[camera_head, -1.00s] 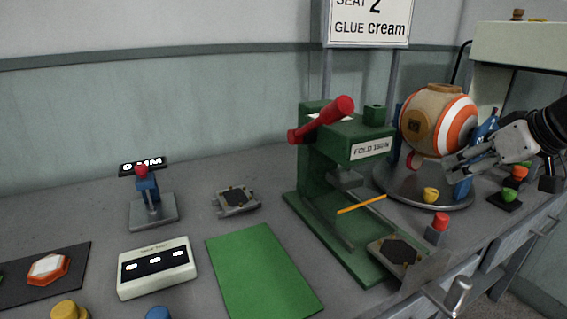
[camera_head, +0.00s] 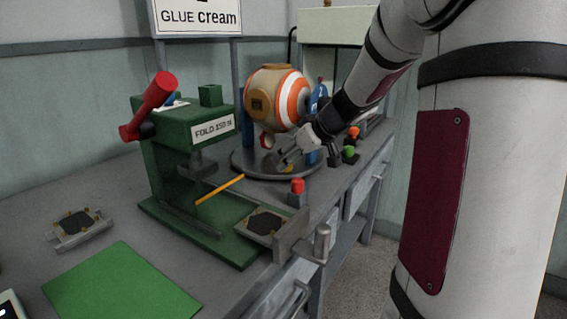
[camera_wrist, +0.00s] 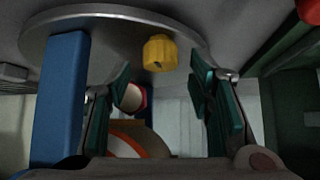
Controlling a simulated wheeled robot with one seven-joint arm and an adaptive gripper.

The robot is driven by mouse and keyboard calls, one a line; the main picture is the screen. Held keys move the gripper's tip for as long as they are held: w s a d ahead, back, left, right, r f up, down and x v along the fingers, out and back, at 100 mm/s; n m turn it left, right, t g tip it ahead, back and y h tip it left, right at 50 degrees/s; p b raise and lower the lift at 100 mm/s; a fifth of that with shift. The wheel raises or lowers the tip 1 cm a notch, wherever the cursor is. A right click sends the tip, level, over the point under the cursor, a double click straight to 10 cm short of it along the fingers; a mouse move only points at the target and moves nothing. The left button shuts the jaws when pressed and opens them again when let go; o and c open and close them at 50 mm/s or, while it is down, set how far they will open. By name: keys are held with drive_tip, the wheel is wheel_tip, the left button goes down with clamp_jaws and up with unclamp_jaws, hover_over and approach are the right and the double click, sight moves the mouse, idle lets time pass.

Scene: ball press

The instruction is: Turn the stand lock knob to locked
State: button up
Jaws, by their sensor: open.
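The yellow knob (camera_wrist: 160,52), which I take to be the stand lock knob, sits on the round grey base (camera_wrist: 100,22) of the ball stand. My gripper (camera_wrist: 160,98) is open and empty in the wrist view, its dark green pads on either side, with the knob just beyond and between the fingertips. In the head view my gripper (camera_head: 283,160) is low over the front of the stand's base (camera_head: 242,163). The knob (camera_head: 287,169) is partly hidden there beside the fingers. I cannot tell whether the knob is locked.
The striped orange and white ball (camera_head: 290,95) hangs between the blue posts (camera_head: 318,105) close above my gripper. A green press (camera_head: 170,150) with a red handle (camera_head: 148,105) stands to the left. A red button (camera_head: 297,186) is in front of the base. Green and orange knobs (camera_head: 351,142) are to the right.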

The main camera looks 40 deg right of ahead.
drive_tip(key=shift+x, duration=0.8)
drive_tip(key=shift+c, duration=0.6)
clamp_jaws()
